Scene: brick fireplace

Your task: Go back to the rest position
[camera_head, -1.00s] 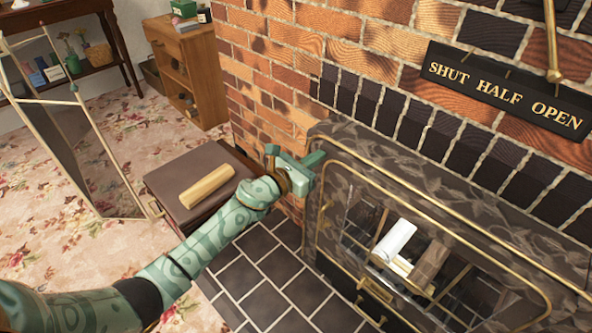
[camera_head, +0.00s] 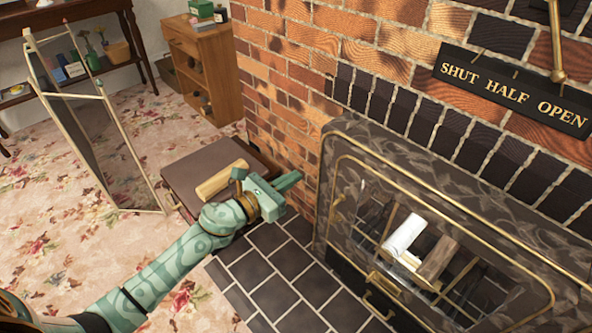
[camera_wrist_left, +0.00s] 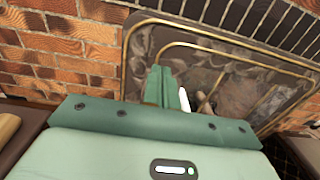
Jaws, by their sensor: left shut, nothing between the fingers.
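My left arm comes in from the lower left in the head view. Its green gripper (camera_head: 289,182) is shut and empty. It hangs over the dark tiled hearth, between the brown box and the fireplace front, apart from the fireplace. In the left wrist view the shut fingers (camera_wrist_left: 161,87) point toward the brick wall and the fireplace's brass-trimmed front. My right gripper is in neither view.
The marbled fireplace front (camera_head: 345,150) stands at right, with a white roll (camera_head: 403,236) and logs inside. A brown box (camera_head: 190,172) with a wooden log (camera_head: 222,181) is left of the gripper. A mirror stand (camera_head: 130,180) and wooden cabinet (camera_head: 215,75) stand farther back.

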